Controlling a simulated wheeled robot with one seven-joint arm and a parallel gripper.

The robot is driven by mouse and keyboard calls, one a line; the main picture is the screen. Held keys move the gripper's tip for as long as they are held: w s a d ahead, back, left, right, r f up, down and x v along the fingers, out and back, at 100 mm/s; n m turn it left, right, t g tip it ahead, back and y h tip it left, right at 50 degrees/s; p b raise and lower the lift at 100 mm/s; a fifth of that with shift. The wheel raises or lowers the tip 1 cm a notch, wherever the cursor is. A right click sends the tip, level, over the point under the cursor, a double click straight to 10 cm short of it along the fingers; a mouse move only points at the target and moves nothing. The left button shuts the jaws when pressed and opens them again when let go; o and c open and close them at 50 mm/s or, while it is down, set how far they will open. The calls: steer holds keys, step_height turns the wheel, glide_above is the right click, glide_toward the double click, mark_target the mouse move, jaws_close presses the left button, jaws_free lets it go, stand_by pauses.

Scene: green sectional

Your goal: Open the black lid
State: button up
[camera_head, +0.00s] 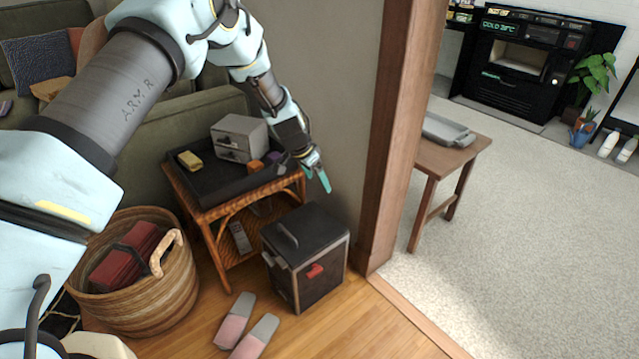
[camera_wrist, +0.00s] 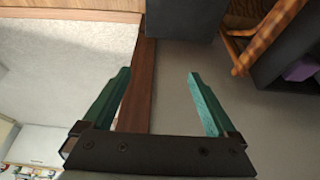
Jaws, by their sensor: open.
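The black lid (camera_head: 301,232) lies closed on top of a dark box (camera_head: 308,277) with wood-coloured edges and a red mark on its front. A raised handle (camera_head: 287,236) stands on the lid's left part. The box is on the wood floor, beside the wicker side table. My gripper (camera_head: 325,179) is above the box's far side, clear of the lid, with teal fingers. In the wrist view my gripper (camera_wrist: 160,90) is open with nothing between its fingers. A dark surface, apparently the box (camera_wrist: 182,18), shows at the top there.
A wicker side table (camera_head: 213,216) with a dark tray and small drawers stands behind the box. A wooden post (camera_head: 388,130) is close on the right. A basket (camera_head: 185,294) and slippers (camera_head: 247,325) are on the floor left and in front.

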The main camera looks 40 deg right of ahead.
steer(key=shift+x, duration=1.5)
jaws_close()
jaws_free()
stand_by(0.9)
steer(key=v, duration=1.1)
steer(key=shift+f, duration=0.1)
